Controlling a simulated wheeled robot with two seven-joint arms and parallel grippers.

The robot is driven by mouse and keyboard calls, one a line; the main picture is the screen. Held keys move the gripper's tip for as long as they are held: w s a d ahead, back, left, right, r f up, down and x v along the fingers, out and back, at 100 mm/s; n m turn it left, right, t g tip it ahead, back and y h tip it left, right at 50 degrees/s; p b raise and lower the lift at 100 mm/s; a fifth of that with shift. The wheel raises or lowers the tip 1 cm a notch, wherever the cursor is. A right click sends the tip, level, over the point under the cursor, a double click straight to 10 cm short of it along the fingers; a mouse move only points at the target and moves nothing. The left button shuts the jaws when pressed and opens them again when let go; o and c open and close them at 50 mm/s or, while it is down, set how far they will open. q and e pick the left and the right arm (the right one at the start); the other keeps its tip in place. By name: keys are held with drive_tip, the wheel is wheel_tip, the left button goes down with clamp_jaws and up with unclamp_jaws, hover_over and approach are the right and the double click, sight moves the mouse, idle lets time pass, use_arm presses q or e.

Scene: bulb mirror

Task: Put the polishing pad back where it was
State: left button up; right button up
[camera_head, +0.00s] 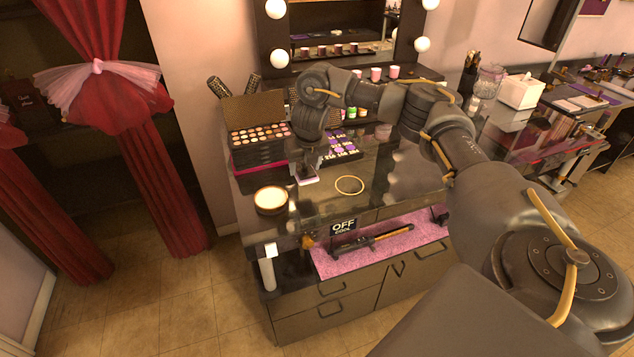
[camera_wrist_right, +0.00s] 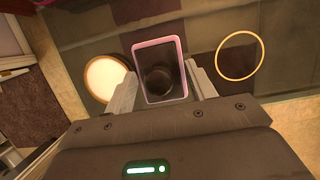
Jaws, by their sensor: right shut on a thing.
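My right gripper (camera_head: 308,166) is above the glass-topped counter, pointing down. In the right wrist view its fingers (camera_wrist_right: 162,88) are closed on both sides of a dark rectangular piece with a pink rim and a dark round knob, which I take to be the polishing pad (camera_wrist_right: 178,58). The pad's pale pink edge (camera_head: 306,180) shows just below the fingers in the head view. I cannot tell whether it touches the counter. My left gripper is not in view.
A round cream-topped dish (camera_head: 271,199) stands left of the pad, and a gold ring (camera_head: 349,185) lies right of it. An eyeshadow palette (camera_head: 260,133) stands behind. A curling iron (camera_head: 372,240) lies on a pink mat (camera_head: 408,238) lower in front. Clear glass lies around the ring.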

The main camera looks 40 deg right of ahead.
sight(315, 172)
drive_tip(key=shift+s+d+f+p, duration=0.65)
drive_tip(key=shift+s+d+f, duration=0.05)
drive_tip(key=shift+s+f, duration=0.3)
drive_tip(key=shift+s+d+f, duration=0.1)
drive_tip(key=shift+s+f, duration=0.1)
drive_tip(key=shift+s, duration=0.05)
drive_tip(key=shift+s+f, duration=0.1)
drive_tip(key=shift+s+d+f+p, duration=0.1)
drive_tip(key=shift+d+f+p, duration=0.2)
drive_tip(key=shift+f, duration=0.1)
wheel_tip(315, 172, down, 3)
drive_tip(key=shift+s+p, duration=0.15)
drive_tip(key=shift+p, duration=0.85)
drive_tip(key=shift+f, duration=0.2)
drive_tip(key=o, duration=1)
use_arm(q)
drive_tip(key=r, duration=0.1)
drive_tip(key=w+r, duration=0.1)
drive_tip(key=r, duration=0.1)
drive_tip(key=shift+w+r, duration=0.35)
